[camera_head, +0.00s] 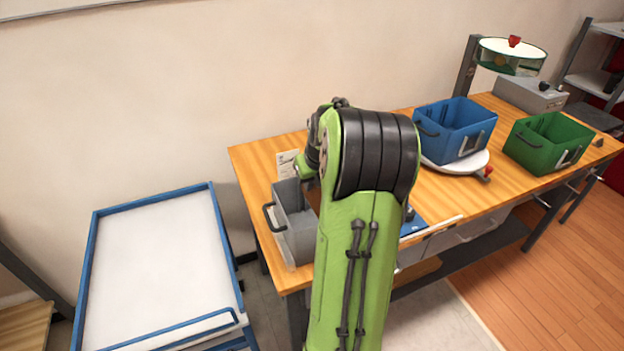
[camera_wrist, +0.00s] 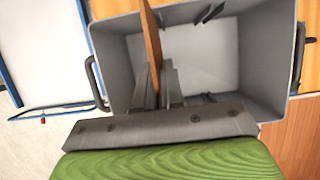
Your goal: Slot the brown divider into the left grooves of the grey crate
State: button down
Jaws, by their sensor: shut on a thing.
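The grey crate (camera_head: 299,234) stands on the left end of the wooden table, mostly behind my green arm in the head view. My gripper (camera_wrist: 158,85) is shut on the brown divider (camera_wrist: 152,38), a thin upright board seen nearly edge-on. The divider is over or inside the left part of the crate; I cannot tell its depth. Groove ribs (camera_wrist: 211,12) show on the crate's far wall at right. The divider's lower edge and the left grooves are hidden.
A blue crate (camera_head: 466,128) sits on a white round turntable (camera_head: 440,174) on the table (camera_head: 255,165). A green crate (camera_head: 541,150) stands further right. A white cart (camera_head: 160,262) with blue rails is left of the table. A paper label (camera_head: 287,163) lies behind the grey crate.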

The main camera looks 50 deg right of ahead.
jog(key=shift+f+b, duration=3.15)
jog(key=shift+f, duration=1.5)
jog(key=c, duration=1.2)
grip_release()
jog(key=shift+o, duration=0.2)
notch_tip(320, 180, up, 9)
jog(key=p, duration=0.8)
jog(key=shift+r, duration=0.2)
jog(key=shift+f, duration=0.15)
